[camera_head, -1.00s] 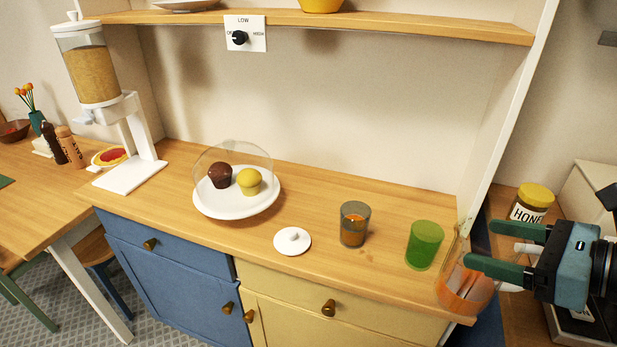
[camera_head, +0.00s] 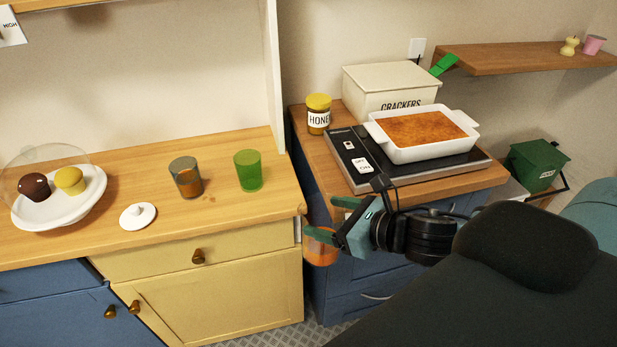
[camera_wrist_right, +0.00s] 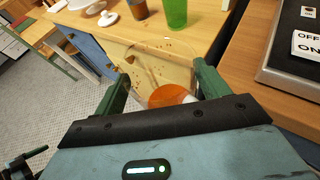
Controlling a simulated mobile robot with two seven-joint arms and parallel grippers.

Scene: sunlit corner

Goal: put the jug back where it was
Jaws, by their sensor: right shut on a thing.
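The jug (camera_head: 320,248) is clear, with orange liquid low inside it. My right gripper (camera_head: 330,218) is shut on it, in front of the cabinets just right of the yellow counter's end. In the right wrist view the jug (camera_wrist_right: 172,95) sits between the two green fingers, with the orange liquid and a white part showing. The jug is held clear of the counter top, over the gap beside the counter's corner. Part of it is hidden behind the fingers in the head view. My left gripper is not in view.
A green tumbler (camera_head: 248,171), an amber-filled glass (camera_head: 186,178), a white lid (camera_head: 138,216) and a domed cake plate (camera_head: 58,208) stand on the wooden counter (camera_head: 230,207). At right are a honey jar (camera_head: 319,115), a hotplate (camera_head: 355,150) with a baking dish (camera_head: 465,117), and a cracker box (camera_head: 390,88).

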